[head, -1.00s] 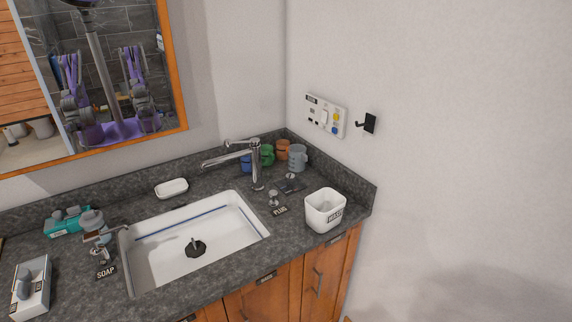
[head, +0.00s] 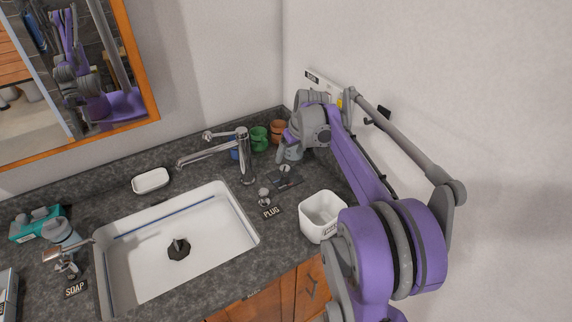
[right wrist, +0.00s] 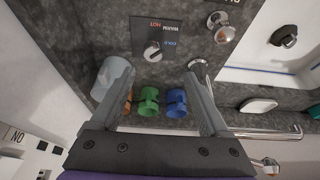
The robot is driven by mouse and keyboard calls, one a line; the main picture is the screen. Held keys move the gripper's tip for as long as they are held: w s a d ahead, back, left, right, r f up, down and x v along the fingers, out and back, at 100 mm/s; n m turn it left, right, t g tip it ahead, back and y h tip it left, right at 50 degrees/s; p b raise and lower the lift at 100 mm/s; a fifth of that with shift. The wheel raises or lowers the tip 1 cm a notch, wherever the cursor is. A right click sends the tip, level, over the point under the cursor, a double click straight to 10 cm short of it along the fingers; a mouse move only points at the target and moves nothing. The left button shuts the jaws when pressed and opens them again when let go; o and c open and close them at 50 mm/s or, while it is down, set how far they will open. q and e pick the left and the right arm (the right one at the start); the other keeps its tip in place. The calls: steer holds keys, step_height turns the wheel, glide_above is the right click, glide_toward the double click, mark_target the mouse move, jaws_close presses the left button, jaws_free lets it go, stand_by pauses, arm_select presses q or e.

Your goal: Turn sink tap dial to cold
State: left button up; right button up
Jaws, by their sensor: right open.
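The tap dial (head: 283,170) is a small grey knob on a dark plate, right of the chrome tap (head: 245,157). In the right wrist view the dial (right wrist: 153,50) sits below the words HOT, WARM and COLD. I cannot tell which word it points to. My right gripper (head: 285,154) is over the counter close to the dial. In the right wrist view its open fingers (right wrist: 158,76) stand apart, with the dial beyond and between their tips. Nothing is held. My left gripper is not in view.
Blue, green (right wrist: 149,101) and orange cups and a grey mug (right wrist: 113,76) stand close by the fingers. The plug knob (head: 264,195), a white bin (head: 320,215) and the sink (head: 180,250) are nearby. A wall panel (head: 318,80) is behind my arm.

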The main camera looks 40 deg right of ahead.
mark_target(285, 167)
steer(key=x, duration=0.3)
steer(key=d+x, duration=0.1)
steer(key=x, duration=0.6)
steer(key=shift+w+d+f, duration=0.25)
steer(key=shift+w, duration=0.15)
jaws_close()
